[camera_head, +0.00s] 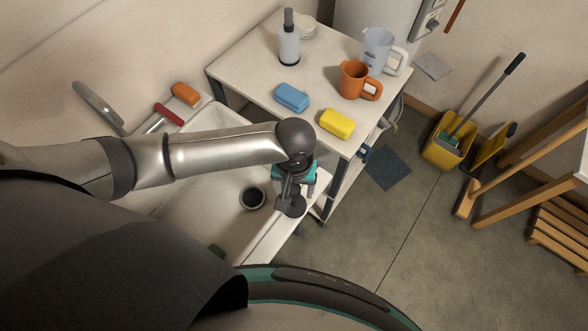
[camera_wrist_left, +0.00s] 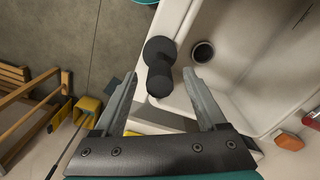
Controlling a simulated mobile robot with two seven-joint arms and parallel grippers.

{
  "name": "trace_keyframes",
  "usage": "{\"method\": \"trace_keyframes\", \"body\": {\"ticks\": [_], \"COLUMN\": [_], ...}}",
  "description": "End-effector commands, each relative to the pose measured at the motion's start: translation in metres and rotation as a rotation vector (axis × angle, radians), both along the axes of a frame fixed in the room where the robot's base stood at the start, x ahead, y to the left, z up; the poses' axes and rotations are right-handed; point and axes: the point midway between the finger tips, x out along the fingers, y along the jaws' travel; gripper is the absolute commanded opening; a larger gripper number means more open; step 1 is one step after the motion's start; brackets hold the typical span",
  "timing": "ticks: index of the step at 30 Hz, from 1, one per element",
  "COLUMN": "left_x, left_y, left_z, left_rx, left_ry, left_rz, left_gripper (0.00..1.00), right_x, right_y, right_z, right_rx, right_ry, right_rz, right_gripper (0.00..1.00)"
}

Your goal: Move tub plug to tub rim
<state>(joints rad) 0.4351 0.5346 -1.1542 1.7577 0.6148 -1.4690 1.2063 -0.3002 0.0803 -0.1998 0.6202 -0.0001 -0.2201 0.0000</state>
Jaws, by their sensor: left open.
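The dark tub plug (camera_head: 293,207) shows at the right-hand rim of the white tub (camera_head: 220,125), just below my left gripper (camera_head: 289,188). In the left wrist view the plug (camera_wrist_left: 160,52) has a broad round base and a smaller round knob, and it lies over the white rim (camera_wrist_left: 174,20). My left gripper (camera_wrist_left: 159,76) is open there, with one finger on each side of the knob and gaps between. The plug appears to stand on the rim, but its contact is hidden. My right gripper is not in view.
The dark drain hole (camera_head: 252,197) lies in the tub floor. A white table (camera_head: 255,65) beside the tub bears a blue sponge (camera_head: 292,96), a yellow sponge (camera_head: 337,123), an orange mug (camera_head: 355,80) and a soap bottle (camera_head: 289,45). A faucet (camera_head: 98,105) is at the left.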

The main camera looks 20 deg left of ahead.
Motion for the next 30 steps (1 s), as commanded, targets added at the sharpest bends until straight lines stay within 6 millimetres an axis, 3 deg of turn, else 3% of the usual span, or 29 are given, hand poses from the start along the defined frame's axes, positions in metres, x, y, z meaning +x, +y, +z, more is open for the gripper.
{"method": "trace_keyframes", "body": {"ticks": [15,21,30], "left_x": [0.001,0.0,0.0], "left_y": [-0.001,0.0,0.0], "left_z": [0.114,0.136,0.139], "left_rx": [-0.002,-0.002,-0.001], "left_ry": [-0.004,-0.002,-0.001], "left_rz": [-0.001,-0.001,0.0], "left_gripper": [0.74,0.74,0.74], "right_x": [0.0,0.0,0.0], "right_y": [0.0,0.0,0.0], "right_z": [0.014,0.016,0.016], "right_rx": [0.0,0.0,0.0], "right_ry": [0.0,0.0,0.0], "right_rz": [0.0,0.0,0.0], "right_gripper": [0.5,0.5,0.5]}}
